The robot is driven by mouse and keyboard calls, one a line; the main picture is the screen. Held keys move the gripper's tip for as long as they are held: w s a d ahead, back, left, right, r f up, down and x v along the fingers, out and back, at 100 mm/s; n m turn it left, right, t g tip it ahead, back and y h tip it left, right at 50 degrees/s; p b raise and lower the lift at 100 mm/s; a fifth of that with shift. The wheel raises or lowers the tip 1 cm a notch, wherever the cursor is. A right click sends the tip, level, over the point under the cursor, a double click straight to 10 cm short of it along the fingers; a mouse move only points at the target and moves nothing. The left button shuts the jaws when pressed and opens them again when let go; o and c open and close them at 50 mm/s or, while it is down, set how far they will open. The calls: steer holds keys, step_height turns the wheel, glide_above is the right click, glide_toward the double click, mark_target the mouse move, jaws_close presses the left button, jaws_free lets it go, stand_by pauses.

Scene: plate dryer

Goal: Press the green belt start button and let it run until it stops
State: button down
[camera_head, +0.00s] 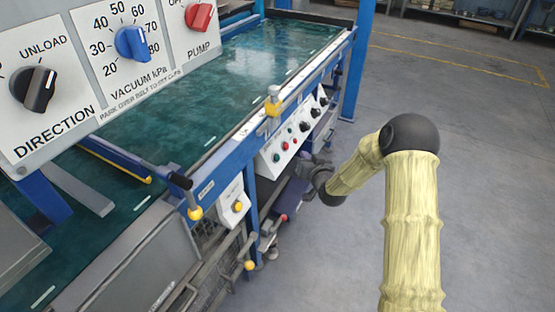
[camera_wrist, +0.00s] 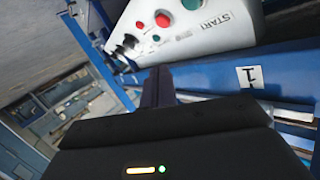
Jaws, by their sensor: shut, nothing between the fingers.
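The white control panel (camera_head: 290,133) is on the side of the blue belt frame. It carries green and red buttons and several black knobs. In the wrist view, the green button (camera_wrist: 192,4) beside the word START sits at the top edge, partly cut off. In the head view, my gripper (camera_head: 308,165) is beside the panel's lower right part. I cannot tell whether it touches anything.
The wet green belt (camera_head: 240,72) lies behind the panel. A small box with a yellow button (camera_head: 238,206) is to the panel's left. A large panel with DIRECTION, VACUUM and PUMP knobs (camera_head: 135,42) fills the upper left. The grey floor (camera_head: 480,180) at right is clear.

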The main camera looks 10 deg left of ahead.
mark_target(276, 158)
steer(key=w+a+f+b, duration=0.2)
steer(key=a+f+b, duration=0.1)
steer(key=a, duration=0.3)
steer(key=shift+w+a+f, duration=0.35)
steer(key=shift+a+f, duration=0.05)
steer(key=shift+f, duration=0.3)
stand_by(1.6)
steer(key=shift+w+a+f+b, duration=0.15)
steer(key=shift+a+f+b, duration=0.05)
steer(key=shift+a+b, duration=0.2)
